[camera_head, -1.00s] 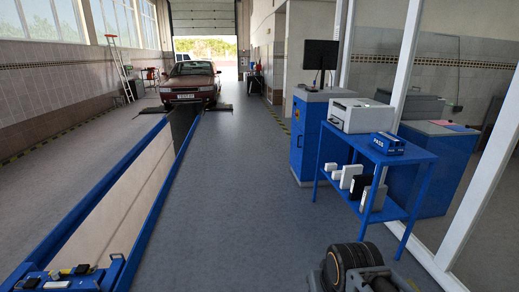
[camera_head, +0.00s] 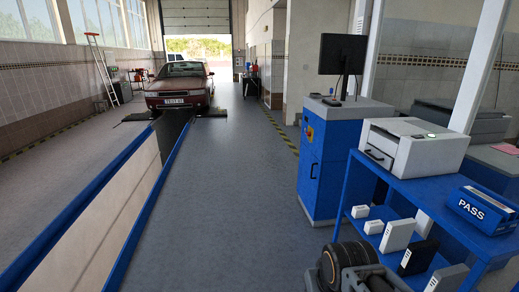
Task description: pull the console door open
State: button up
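The blue console (camera_head: 340,150) stands upright right of the middle, with a monitor (camera_head: 342,58) on top. Its door (camera_head: 312,168) is on the left-facing side and looks closed, with a small dark handle (camera_head: 314,171) on it. A yellow label and a red switch show above the door. A dark rounded part of my own body shows at the bottom, right of the middle. My gripper's fingers cannot be made out in this view.
A blue shelf table (camera_head: 440,196) with a white printer (camera_head: 412,143) and a blue PASS box (camera_head: 484,208) stands close on the right. The long pit with blue rails (camera_head: 146,208) lies on the left. A red car (camera_head: 180,88) stands beyond it. Grey floor between is clear.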

aim_at(310, 168)
jog(key=i, duration=4.1)
jog(key=z, duration=0.3)
